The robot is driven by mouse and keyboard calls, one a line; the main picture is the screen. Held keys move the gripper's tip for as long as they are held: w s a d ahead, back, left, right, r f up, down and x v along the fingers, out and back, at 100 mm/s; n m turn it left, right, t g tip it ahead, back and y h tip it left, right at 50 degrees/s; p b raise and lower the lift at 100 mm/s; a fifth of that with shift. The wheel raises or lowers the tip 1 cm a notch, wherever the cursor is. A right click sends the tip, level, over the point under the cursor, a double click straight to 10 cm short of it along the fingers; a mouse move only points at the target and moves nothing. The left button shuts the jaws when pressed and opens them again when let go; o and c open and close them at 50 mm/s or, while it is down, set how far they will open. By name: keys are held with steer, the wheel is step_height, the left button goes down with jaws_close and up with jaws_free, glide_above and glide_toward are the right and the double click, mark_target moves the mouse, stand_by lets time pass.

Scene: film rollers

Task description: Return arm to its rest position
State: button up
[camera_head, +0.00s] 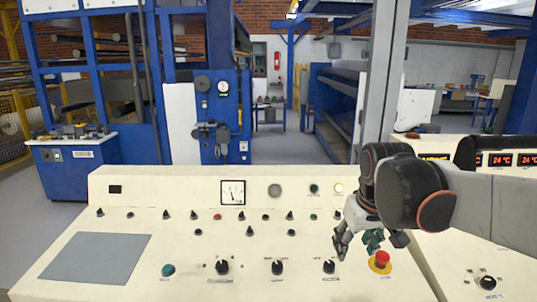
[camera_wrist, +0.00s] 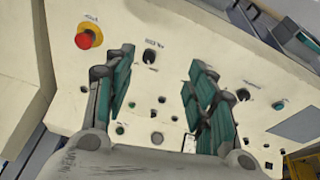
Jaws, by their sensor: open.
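My gripper (camera_head: 358,243) is in the head view at the right part of the cream control panel (camera_head: 190,215), with my arm reaching in from the right edge. Its fingers are spread apart and hold nothing. It hangs just left of the red emergency stop button (camera_head: 382,259) on its yellow base. In the wrist view my gripper (camera_wrist: 158,95) shows two green-padded fingers with a wide gap, and the panel (camera_wrist: 70,110) lies behind them. The red button (camera_wrist: 84,41) is at the upper left there, apart from the fingers.
The panel carries several black knobs (camera_head: 222,267), a green button (camera_head: 168,270), a gauge (camera_head: 233,191) and a grey plate (camera_head: 95,257). A second panel with red temperature displays (camera_head: 500,160) stands at the right. Blue machinery (camera_head: 225,110) stands behind, with open floor (camera_head: 285,148) between.

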steer(key=s+f+m+t, duration=0.1)
steer(key=s+f+t, duration=0.2)
steer(key=s, duration=1.3)
steer(key=shift+s+f+m, duration=0.25)
steer(key=shift+f+m, duration=0.15)
steer(key=shift+f, duration=0.15)
